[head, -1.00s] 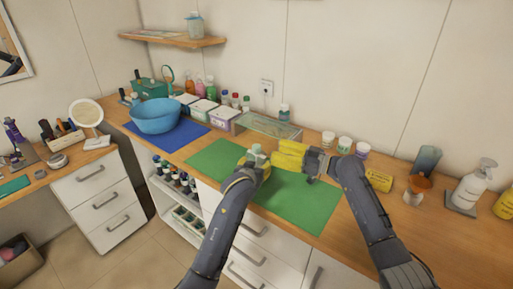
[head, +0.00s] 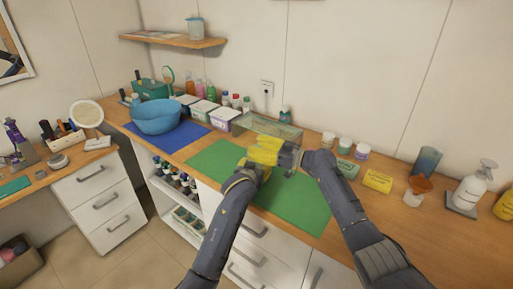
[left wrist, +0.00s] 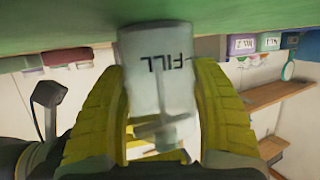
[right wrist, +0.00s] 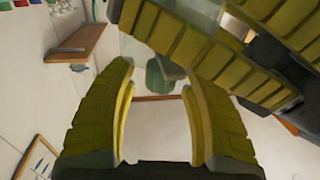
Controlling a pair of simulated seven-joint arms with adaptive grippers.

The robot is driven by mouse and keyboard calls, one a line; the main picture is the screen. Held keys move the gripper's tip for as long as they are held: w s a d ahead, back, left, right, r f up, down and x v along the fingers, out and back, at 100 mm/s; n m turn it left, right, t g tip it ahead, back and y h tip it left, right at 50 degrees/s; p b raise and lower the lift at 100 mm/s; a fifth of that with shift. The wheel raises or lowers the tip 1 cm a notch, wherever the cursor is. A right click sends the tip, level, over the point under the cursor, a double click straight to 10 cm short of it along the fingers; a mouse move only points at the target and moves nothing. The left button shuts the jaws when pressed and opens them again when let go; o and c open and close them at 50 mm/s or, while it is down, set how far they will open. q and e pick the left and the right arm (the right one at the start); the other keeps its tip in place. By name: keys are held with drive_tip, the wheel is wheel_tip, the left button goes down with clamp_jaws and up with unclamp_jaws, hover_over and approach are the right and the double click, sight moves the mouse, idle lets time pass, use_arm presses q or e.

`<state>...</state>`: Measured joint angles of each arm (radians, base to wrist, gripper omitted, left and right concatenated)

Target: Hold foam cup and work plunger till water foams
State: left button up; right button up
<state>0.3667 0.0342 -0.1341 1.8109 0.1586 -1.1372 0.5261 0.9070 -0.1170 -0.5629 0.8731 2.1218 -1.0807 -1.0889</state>
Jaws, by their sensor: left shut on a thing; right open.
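My left gripper (head: 254,172) is shut on the foam cup (left wrist: 158,75) above the green mat (head: 300,205). In the left wrist view the cup is pale and see-through, with an upside-down FILL mark. A stem and disc of the plunger (left wrist: 157,130) show inside it. My right gripper (head: 265,152) is open, above and against or close beside the left one. In the right wrist view the plunger's grey-green knob (right wrist: 164,74) lies between or just beyond the open fingertips; I cannot tell if they touch it. In the head view the cup and knob are hidden behind the yellow fingers.
A clear box (head: 270,130) stands just behind the grippers. A blue basin (head: 156,117) sits on a blue mat to the left. The green mat's right part is clear.

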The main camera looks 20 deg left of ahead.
sight(257, 146)
clamp_jaws()
idle(0.3)
wheel_tip(257, 146, up, 5)
drive_tip(key=shift+r, duration=0.2)
unclamp_jaws()
idle(0.4)
